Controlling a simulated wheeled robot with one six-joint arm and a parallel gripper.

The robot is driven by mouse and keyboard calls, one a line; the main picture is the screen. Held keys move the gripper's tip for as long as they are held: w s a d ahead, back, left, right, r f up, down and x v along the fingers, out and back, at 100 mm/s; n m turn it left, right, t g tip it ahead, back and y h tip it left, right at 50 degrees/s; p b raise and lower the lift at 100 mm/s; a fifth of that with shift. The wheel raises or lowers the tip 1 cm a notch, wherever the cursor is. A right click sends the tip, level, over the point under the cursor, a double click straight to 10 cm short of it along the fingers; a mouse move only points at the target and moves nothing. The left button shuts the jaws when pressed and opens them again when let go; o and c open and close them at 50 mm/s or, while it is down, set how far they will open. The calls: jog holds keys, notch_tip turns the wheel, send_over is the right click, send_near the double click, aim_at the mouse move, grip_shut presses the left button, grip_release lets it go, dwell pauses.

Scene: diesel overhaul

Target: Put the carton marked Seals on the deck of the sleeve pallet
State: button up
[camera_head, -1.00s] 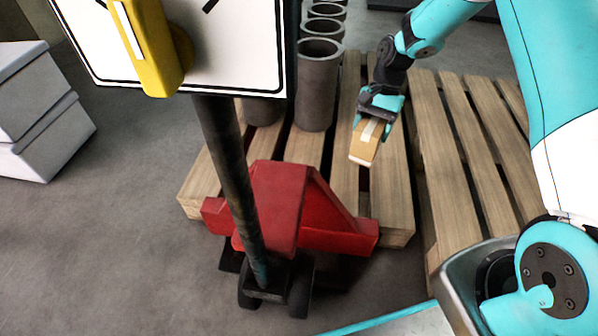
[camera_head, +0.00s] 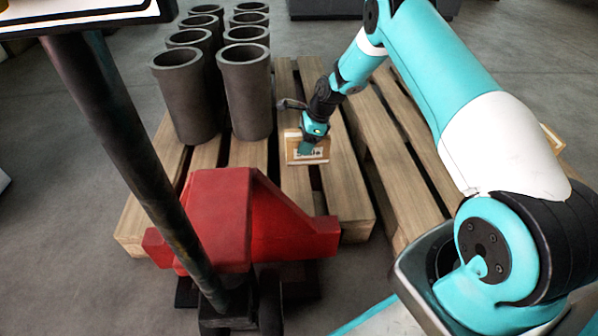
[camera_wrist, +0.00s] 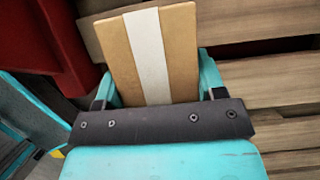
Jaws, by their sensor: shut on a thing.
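The carton (camera_head: 305,150) is a small tan box with a pale strip and a printed label; I cannot read the label. My gripper (camera_head: 313,146) is shut on it. In the wrist view the carton (camera_wrist: 150,52) sits between the two fingers (camera_wrist: 158,95), its white tape running lengthwise. The sleeve pallet (camera_head: 345,195) is a wooden slatted deck carrying several dark grey sleeves (camera_head: 245,95) on its left part. The carton is over bare slats right of the sleeves. I cannot tell whether it touches the deck.
A red pallet jack (camera_head: 230,215) with a dark upright handle (camera_head: 130,150) stands at the pallet's near end. A second wooden pallet (camera_head: 395,190) lies close on the right, partly behind my arm. A small tan item (camera_head: 551,139) shows beyond my arm.

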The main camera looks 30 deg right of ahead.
notch_tip(320, 180, down, 10)
jog(key=b, duration=0.4)
jog(key=shift+r, duration=0.25)
jog(key=shift+f, duration=0.1)
jog(key=o, duration=1.1)
jog(key=shift+c, duration=0.2)
